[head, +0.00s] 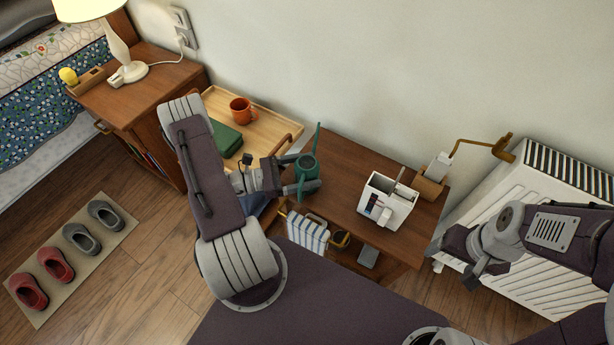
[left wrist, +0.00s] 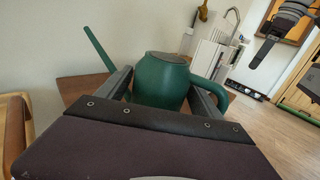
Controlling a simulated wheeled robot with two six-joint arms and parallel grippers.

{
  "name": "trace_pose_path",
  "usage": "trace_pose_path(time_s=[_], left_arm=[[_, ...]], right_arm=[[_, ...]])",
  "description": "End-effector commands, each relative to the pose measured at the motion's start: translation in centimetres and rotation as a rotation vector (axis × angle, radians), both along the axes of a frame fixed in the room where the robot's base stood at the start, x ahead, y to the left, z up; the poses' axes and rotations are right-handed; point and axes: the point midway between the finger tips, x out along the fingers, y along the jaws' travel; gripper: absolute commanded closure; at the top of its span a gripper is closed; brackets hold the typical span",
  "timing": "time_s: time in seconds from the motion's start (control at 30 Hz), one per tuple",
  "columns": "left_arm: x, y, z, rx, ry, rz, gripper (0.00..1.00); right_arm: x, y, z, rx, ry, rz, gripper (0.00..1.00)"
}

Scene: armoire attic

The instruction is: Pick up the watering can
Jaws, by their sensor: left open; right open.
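A green watering can (head: 308,167) stands on the left end of a wooden table (head: 335,200). Its long spout points up and away. In the left wrist view the can (left wrist: 160,82) shows its round body straight ahead, its spout to the left and its handle to the right. My left gripper (head: 302,176) is open at the can, with its fingers reaching toward the body on either side; I cannot tell whether they touch it. My right gripper (head: 478,276) is open and empty, in front of the white radiator at the right.
A white holder (head: 388,200) and a small wooden box (head: 430,184) stand on the table to the right of the can. A wooden tray (head: 262,123) with a green case (head: 226,139) and an orange mug (head: 241,110) lies to the left. A white radiator (head: 540,190) stands at the right.

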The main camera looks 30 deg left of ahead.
Motion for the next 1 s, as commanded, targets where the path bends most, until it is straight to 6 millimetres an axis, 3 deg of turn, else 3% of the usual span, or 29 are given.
trace_pose_path(time_s=[0.03, 0.13, 0.4, 0.47, 0.6, 0.67, 1.0], left_arm=[[0.6, -0.9, -0.5, 0.000, 0.000, -0.007, 0.24], [1.6, -2.0, -0.3, 0.001, -0.001, -0.004, 0.24], [2.0, -2.4, -0.1, 0.001, -0.001, 0.000, 0.24], [2.0, -2.4, -0.1, 0.001, -0.001, 0.000, 0.38], [2.0, -2.4, -0.1, 0.001, -0.001, 0.000, 0.77], [2.0, -2.4, -0.1, 0.001, -0.001, 0.000, 0.92], [2.0, -2.4, 0.7, 0.000, -0.003, 0.000, 0.92]], right_arm=[[0.0, 0.0, -0.9, 0.000, 0.000, 0.000, 0.24], [0.0, 0.0, -1.1, 0.000, 0.000, 0.000, 0.24], [0.0, 0.0, -1.0, 0.000, 0.000, 0.000, 0.24], [0.0, 0.0, -1.0, 0.000, 0.000, 0.000, 0.24], [0.0, 0.0, -1.0, 0.000, 0.000, 0.000, 0.24], [0.0, 0.0, -1.0, 0.000, 0.000, 0.000, 0.24], [0.0, 0.0, -0.6, 0.000, 0.000, 0.000, 0.24]])
